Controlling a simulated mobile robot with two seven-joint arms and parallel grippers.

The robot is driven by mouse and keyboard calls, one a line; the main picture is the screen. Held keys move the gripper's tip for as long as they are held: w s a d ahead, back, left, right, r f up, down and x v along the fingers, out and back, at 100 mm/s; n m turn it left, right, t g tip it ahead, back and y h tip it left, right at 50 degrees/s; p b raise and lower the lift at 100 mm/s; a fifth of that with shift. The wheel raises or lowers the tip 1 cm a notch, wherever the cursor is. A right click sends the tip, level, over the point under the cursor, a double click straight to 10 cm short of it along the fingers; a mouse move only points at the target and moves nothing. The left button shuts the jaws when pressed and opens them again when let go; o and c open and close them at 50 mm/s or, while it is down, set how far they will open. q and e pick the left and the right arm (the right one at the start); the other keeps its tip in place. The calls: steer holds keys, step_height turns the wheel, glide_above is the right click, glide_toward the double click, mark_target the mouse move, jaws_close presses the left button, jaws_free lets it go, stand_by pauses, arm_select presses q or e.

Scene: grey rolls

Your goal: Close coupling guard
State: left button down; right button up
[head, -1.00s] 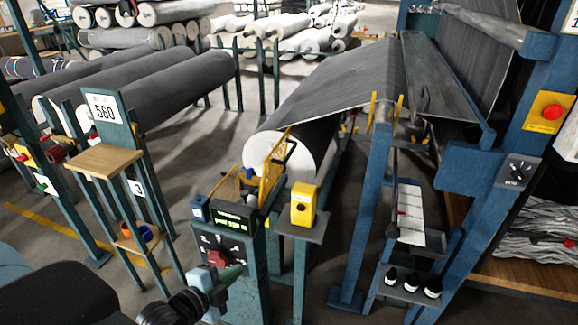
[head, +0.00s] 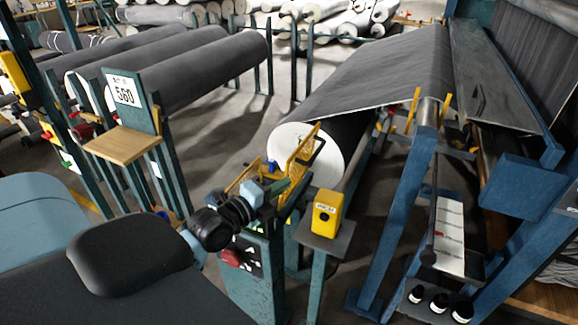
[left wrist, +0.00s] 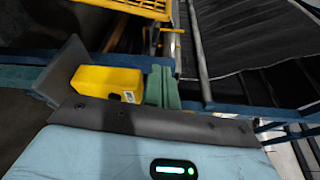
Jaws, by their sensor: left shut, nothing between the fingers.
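The yellow coupling guard (head: 301,150) stands tilted up above the teal machine stand (head: 252,272), in front of the white end of the big grey roll (head: 290,143). A dark handle shows on its right side. A lower yellow part (head: 243,177) sits to its left. My left gripper (head: 290,190) is shut and empty, just in front of the guard's lower part; whether it touches cannot be told. In the left wrist view the shut green fingers (left wrist: 161,88) point toward the yellow mesh of the guard (left wrist: 135,8), with a gap visible. My right gripper is not in view.
A yellow control box (head: 326,213) on a post stands close to the right of my left gripper; it also shows in the left wrist view (left wrist: 105,80). A wooden shelf (head: 122,145) with a 560 sign is at left. Blue frame posts (head: 398,220) stand at right.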

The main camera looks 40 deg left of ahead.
mark_target(289, 167)
arm_select(q)
steer(key=shift+w+a+r+p, duration=0.15)
steer(key=shift+w+a, duration=0.35)
steer(key=shift+w, duration=0.65)
steer(key=shift+w+a+f+p, duration=0.15)
steer(key=shift+w+a, duration=0.4)
steer(key=shift+w, duration=0.65)
steer(key=shift+w+a+r+p, duration=0.15)
steer(key=shift+w+a, duration=0.35)
steer(key=shift+w, duration=0.65)
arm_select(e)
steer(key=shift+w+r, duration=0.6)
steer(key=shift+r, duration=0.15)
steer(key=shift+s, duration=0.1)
